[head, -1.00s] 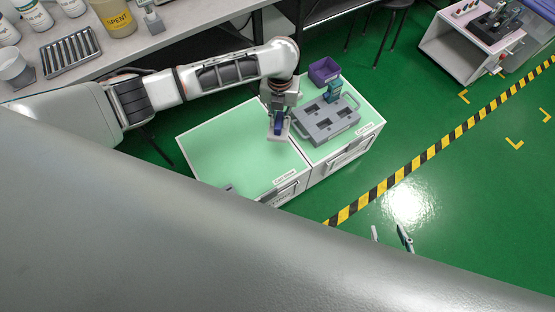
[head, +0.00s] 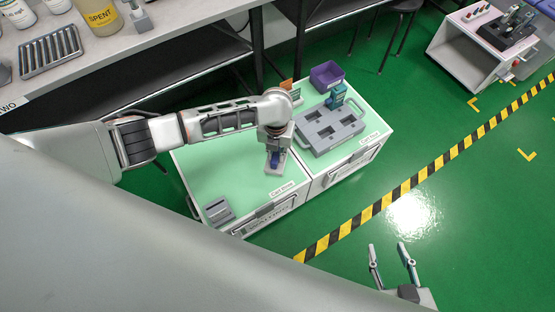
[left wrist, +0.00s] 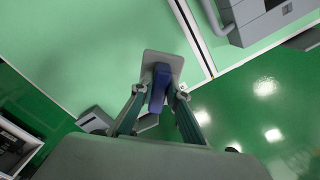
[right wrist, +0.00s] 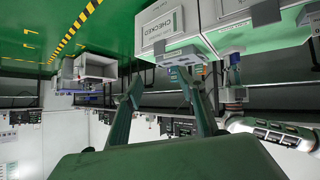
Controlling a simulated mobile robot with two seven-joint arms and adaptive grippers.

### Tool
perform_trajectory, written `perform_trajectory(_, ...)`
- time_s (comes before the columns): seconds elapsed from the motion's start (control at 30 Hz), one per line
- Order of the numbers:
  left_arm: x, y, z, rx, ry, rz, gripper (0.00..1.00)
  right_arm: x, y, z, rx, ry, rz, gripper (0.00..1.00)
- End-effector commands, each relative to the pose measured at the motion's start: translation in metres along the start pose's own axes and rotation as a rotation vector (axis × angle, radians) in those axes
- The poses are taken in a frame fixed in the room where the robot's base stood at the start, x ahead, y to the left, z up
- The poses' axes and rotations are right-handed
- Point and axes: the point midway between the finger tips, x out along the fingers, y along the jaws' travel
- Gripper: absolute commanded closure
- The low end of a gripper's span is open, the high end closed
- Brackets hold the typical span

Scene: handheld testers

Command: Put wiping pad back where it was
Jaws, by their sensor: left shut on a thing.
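The wiping pad is a pale grey plate (head: 272,169) with a blue grip. My left gripper (head: 276,153) is shut on the blue grip (left wrist: 159,88). In the left wrist view the plate (left wrist: 164,62) is over the green cart top, close to the seam between the two carts. I cannot tell whether it touches the surface. In the head view it is over the left cart (head: 215,168), beside the right cart. My right gripper (head: 391,258) is open and empty over the floor, away from the carts; its spread fingers also show in the right wrist view (right wrist: 160,90).
A grey compartmented tray (head: 330,139) with a teal tester (head: 337,96) is on the right cart, with a purple bin (head: 327,75) behind. The middle of that cart is clear.

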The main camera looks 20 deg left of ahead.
Motion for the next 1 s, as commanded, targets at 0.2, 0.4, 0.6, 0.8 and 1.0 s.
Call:
perform_trajectory(0.2,0.039,0.001,-0.006,0.0,0.013,0.002,1.0,0.002,-0.01,0.018,0.015,-0.026,-0.017,0.6)
perform_trajectory(0.4,0.058,0.001,-0.003,0.0,0.006,0.001,1.0,0.006,-0.015,-0.011,0.044,0.04,-0.028,0.6)
perform_trajectory(0.6,0.054,0.0,0.0,0.0,-0.001,0.0,1.0,0.006,-0.014,-0.022,0.048,0.062,-0.025,0.6)
perform_trajectory(0.8,0.058,0.0,-0.001,0.0,0.001,0.0,0.8,0.006,-0.015,-0.015,0.049,0.047,-0.026,0.6)
perform_trajectory(1.0,0.058,0.0,-0.001,0.0,0.001,0.001,0.69,0.006,-0.016,-0.012,0.048,0.041,-0.027,0.6)
